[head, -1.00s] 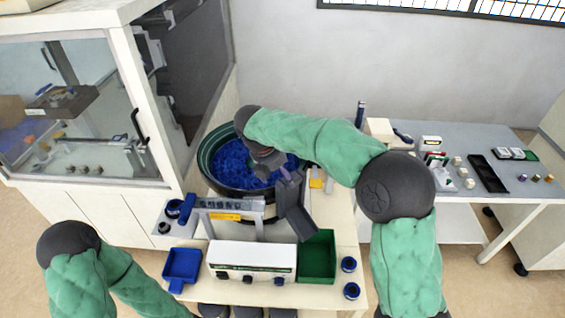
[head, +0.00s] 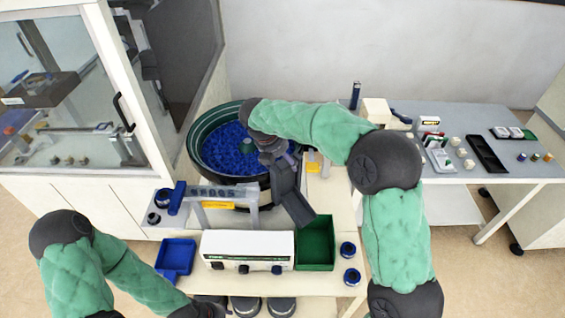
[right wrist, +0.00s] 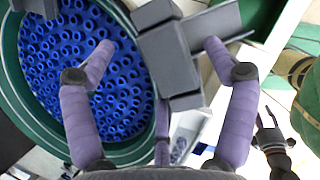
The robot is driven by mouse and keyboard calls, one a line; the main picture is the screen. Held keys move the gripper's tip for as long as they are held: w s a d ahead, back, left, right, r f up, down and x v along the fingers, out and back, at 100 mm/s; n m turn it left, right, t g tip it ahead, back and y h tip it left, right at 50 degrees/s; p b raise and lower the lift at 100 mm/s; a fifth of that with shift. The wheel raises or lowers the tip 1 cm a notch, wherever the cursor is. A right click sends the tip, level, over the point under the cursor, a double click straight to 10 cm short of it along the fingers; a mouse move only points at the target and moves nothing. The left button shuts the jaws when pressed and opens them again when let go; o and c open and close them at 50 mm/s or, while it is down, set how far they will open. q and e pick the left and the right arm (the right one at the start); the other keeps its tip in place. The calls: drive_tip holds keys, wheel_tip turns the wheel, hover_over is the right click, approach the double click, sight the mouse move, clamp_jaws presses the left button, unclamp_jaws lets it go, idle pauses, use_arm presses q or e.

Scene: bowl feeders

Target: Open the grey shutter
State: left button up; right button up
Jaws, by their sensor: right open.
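A grey block (right wrist: 170,58), which looks like the grey shutter, sits at the outlet of the bowl feeder (head: 197,135) at the head of a grey chute (head: 291,198). The bowl has a green rim and holds many blue rings (right wrist: 75,55). My right gripper (right wrist: 160,47) is open, its purple fingers on either side of the grey block. I cannot tell whether they touch it. In the head view the gripper is mostly hidden by its own wrist, over the bowl's right edge.
A green bin (head: 316,246) stands below the chute, beside a white control box (head: 247,246) and a blue tray (head: 175,256). A grey bracket (head: 222,194) stands in front of the bowl. A glass-doored cabinet (head: 120,110) is at left, a grey side table (head: 480,125) at right.

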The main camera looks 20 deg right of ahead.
drive_tip(key=shift+w+d+f, duration=0.1)
drive_tip(key=shift+d+f, duration=0.05)
drive_tip(key=shift+f, duration=0.25)
drive_tip(key=shift+c, duration=0.3)
